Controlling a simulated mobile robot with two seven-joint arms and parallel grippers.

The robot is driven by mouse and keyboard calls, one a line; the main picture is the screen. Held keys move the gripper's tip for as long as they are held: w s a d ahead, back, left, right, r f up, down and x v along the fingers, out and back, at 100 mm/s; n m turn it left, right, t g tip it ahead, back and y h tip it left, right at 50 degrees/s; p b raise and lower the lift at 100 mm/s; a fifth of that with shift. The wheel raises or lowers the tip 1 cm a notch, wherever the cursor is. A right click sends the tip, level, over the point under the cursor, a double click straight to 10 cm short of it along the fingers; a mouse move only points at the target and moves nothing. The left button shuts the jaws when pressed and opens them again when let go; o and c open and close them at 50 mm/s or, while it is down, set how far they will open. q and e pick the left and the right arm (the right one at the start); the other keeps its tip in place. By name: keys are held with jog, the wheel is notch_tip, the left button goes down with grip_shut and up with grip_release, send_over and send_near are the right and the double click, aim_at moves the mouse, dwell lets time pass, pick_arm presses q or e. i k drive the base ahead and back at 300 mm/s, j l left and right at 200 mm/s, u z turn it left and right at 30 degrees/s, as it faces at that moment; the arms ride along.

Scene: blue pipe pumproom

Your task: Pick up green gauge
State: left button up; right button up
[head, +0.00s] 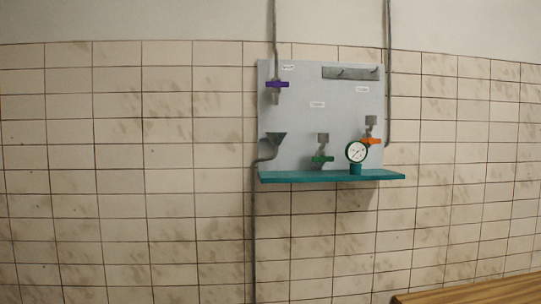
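A round gauge (356,152) with a white dial, dark rim and teal-green base stands upright on a teal shelf (290,177) fixed to a grey wall panel (300,110). It is toward the right part of the shelf, in front of the panel. It partly overlaps the orange-handled valve (370,140) behind it. Neither of my grippers shows in the head view.
A green-handled valve (322,159) is left of the gauge, and a purple-handled valve (277,85) is at upper left. A wooden surface (480,291) is at lower right. The tiled wall is otherwise bare.

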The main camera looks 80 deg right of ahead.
aim_at(356, 152)
jog(key=z, duration=3.1)
